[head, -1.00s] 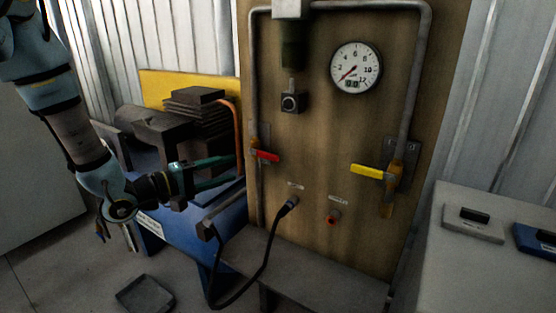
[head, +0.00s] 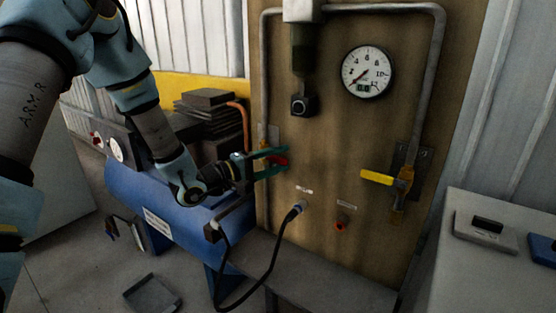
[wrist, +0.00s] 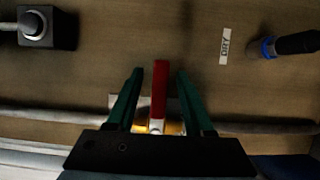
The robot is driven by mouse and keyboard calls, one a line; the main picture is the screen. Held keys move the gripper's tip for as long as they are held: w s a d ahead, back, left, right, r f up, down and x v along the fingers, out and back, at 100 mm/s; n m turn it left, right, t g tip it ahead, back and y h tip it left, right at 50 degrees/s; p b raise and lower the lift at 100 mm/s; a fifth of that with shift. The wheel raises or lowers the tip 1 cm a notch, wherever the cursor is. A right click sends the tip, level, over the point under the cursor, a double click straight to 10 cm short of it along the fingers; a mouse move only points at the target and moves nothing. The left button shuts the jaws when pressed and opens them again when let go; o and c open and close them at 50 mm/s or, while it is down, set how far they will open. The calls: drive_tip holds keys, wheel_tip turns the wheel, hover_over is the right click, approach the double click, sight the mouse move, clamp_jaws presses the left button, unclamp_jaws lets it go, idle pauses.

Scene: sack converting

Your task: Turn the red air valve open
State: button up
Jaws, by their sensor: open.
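The red valve handle (head: 281,161) sits on the left vertical pipe of the wooden panel. In the head view my gripper (head: 284,161) is at it, with its green fingers above and below the handle. In the wrist view the red handle (wrist: 160,88) stands between the two open fingers (wrist: 158,88), with a visible gap on each side. The handle lies across the pipe in both views. A brass-coloured valve body shows at its base in the wrist view, partly hidden by my gripper.
A yellow-handled valve (head: 377,177) is on the right pipe. A gauge (head: 367,72) hangs at the top, and a black knob (head: 302,105) left of it. A black hose (head: 272,252) loops below from a panel fitting. A blue tank (head: 150,195) stands behind my arm.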

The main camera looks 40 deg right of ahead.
clamp_jaws()
idle(0.4)
idle(1.0)
